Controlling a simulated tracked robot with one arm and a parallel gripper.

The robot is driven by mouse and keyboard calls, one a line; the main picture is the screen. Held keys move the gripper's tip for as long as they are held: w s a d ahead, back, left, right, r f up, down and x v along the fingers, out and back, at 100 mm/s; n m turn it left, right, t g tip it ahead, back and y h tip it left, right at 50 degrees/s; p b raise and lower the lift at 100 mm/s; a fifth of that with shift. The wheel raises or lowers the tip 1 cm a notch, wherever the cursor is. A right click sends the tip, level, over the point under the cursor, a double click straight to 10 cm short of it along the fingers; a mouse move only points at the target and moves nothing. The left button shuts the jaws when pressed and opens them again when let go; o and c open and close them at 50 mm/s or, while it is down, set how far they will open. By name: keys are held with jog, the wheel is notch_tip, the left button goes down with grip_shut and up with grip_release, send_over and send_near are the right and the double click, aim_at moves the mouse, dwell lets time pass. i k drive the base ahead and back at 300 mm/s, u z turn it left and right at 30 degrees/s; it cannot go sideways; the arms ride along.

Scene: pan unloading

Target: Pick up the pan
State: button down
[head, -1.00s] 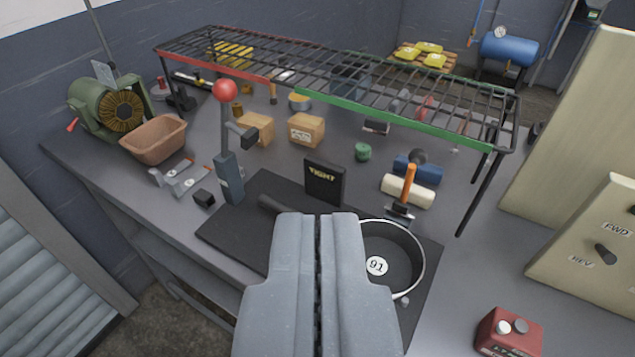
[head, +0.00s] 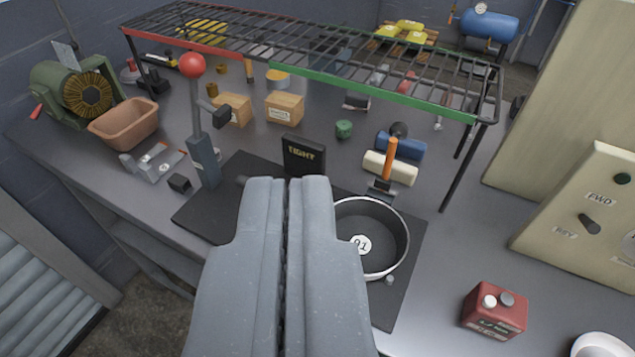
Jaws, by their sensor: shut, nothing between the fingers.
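The pan (head: 384,245) is dark and round with a pale rim and a white "91" label inside. It sits on a black mat (head: 205,212) on the grey bench, right of my gripper. The left part of the pan and most of its handle are hidden behind my gripper; a dark end, likely of the handle, shows just left of the fingers. My gripper (head: 288,182) is shut and empty, its tips pointing away over the mat. I cannot tell how high it is above the mat.
A black "TIGHT" block (head: 303,156) stands just beyond my fingertips. A lever with a red ball (head: 192,66) rises at left. A wire rack (head: 330,60) spans the back. A red can (head: 495,311) is at front right.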

aim_at(381, 235)
jog(key=z, duration=1.3)
jog(key=k, duration=0.35)
jog(key=u, duration=0.35)
